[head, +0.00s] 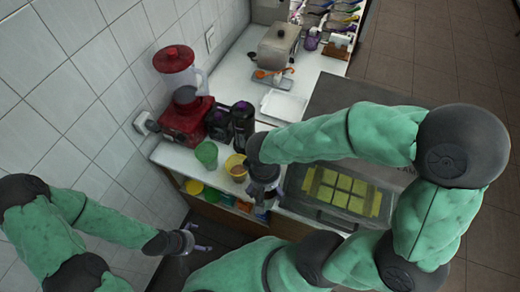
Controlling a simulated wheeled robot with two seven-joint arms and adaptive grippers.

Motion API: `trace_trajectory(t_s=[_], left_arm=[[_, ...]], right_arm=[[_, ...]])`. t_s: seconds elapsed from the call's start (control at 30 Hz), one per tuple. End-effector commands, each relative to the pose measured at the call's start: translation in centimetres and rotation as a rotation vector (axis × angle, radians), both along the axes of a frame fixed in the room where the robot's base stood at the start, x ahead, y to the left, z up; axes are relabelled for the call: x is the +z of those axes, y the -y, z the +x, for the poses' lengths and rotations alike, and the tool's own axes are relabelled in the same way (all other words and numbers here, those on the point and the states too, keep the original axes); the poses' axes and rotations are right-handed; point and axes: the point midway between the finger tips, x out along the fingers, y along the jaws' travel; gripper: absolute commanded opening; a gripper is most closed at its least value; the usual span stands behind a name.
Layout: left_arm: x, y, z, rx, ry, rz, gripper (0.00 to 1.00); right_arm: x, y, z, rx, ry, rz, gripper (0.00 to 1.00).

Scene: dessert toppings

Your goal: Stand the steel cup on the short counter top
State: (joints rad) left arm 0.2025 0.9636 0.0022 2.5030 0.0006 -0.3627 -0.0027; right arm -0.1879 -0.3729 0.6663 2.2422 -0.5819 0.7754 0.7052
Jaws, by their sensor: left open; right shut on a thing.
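My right gripper (261,192) reaches over the front edge of the short white counter top (176,158), just right of a yellow cup (236,168). It points down and is shut on a small grey thing that looks like the steel cup, mostly hidden by the gripper itself. I cannot make out its shape or whether it touches the counter. No other steel cup shows. My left gripper (202,240) is open and empty, low in front of the counter's shelf, over the dark floor.
A green cup (207,154), dark bottles (243,122) and a red blender (184,105) stand on the counter. Cups and boxes fill the shelf below. A glass-topped case with yellow blocks (341,192) lies to the right. A white tray (284,105) lies behind.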

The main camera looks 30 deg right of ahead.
Motion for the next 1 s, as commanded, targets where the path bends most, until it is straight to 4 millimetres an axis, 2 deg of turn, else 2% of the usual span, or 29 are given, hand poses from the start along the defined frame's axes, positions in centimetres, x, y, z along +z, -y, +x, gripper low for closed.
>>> trace_trajectory(t_s=[0.17, 0.57, 0.7, 0.83, 1.0], left_arm=[[0.2, 0.0, -0.1, -0.001, -0.002, 0.0, 1.0], [0.3, 0.0, -0.1, 0.0, -0.001, 0.0, 1.0], [0.0, 0.0, 0.0, 0.0, -0.001, 0.0, 1.0], [-0.1, 0.0, 0.0, 0.0, -0.001, 0.0, 1.0], [-0.1, 0.0, 0.0, 0.0, -0.001, 0.0, 1.0]], right_arm=[[-0.5, 0.7, 0.9, -0.003, -0.003, -0.002, 0.23], [-4.2, 4.5, 8.0, -0.003, -0.003, -0.001, 0.23], [-6.8, 5.4, 9.7, -0.002, -0.005, -0.001, 0.23], [-8.4, 6.1, 10.9, -0.001, -0.003, -0.001, 0.23], [-9.2, 6.4, 11.6, 0.0, -0.001, -0.001, 0.23]])
